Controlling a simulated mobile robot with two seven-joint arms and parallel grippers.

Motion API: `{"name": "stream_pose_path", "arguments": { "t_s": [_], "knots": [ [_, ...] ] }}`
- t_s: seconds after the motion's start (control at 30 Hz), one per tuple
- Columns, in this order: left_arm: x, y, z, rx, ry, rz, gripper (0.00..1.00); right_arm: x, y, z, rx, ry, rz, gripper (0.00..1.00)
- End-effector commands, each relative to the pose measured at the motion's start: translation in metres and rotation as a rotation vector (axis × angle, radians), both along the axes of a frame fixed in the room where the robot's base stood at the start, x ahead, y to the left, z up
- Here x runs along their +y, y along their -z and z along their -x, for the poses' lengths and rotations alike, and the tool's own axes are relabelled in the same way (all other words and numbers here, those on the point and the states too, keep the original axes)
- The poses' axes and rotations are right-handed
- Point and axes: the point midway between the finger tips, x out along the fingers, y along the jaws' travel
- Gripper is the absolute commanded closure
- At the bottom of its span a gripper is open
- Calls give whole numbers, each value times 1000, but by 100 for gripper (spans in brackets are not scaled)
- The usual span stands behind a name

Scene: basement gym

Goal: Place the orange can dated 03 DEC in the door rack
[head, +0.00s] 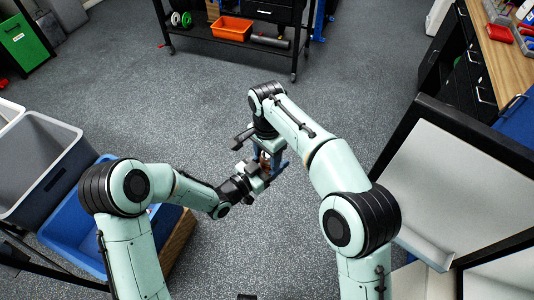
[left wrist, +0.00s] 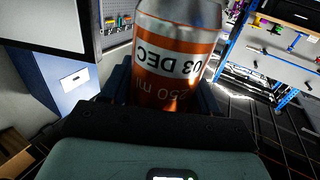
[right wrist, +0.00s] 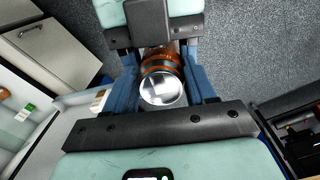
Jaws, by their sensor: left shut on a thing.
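The orange can (left wrist: 172,62) with a white band reading 03 DEC fills the middle of the left wrist view, its print upside down. My left gripper (head: 256,172) is shut on it. My right gripper (head: 270,158) faces the left one, and the two meet in mid-air. In the right wrist view the can's silver end (right wrist: 162,88) lies between my right fingers, which stand apart with a gap visible beside the can. An open white-lined door (head: 445,185) with a dark frame stands at the right of the head view, with a white ledge (head: 424,247) along its lower edge.
A grey bin (head: 45,165) and a blue bin (head: 75,225) stand at the left. A black trolley (head: 225,45) with an orange tray (head: 232,28) is at the back. A wood-topped bench (head: 505,60) is at the far right. The floor between is clear.

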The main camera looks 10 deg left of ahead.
Motion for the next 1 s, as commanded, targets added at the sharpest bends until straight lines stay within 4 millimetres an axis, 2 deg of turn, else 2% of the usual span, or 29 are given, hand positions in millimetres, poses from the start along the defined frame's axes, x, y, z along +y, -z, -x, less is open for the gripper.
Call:
{"name": "stream_pose_path", "arguments": {
  "t_s": [0.07,0.1,0.17,0.57,0.67,1.0],
  "knots": [
    [-3,-1,2,-2,9,2,81,1,-1,-1,-5,-1,-3,86],
    [-4,-1,2,-3,10,3,30,1,-1,-1,-7,-1,-5,86],
    [-4,-1,2,-3,10,3,11,1,-1,-1,-7,-1,-5,86],
    [3,-1,6,-1,6,0,10,1,-1,-1,-5,-1,-3,86],
    [13,0,17,1,3,-1,10,1,-1,-1,-5,-1,-3,86],
    [58,0,72,1,4,1,10,1,-1,-1,-5,-1,-3,86]
  ]
}}
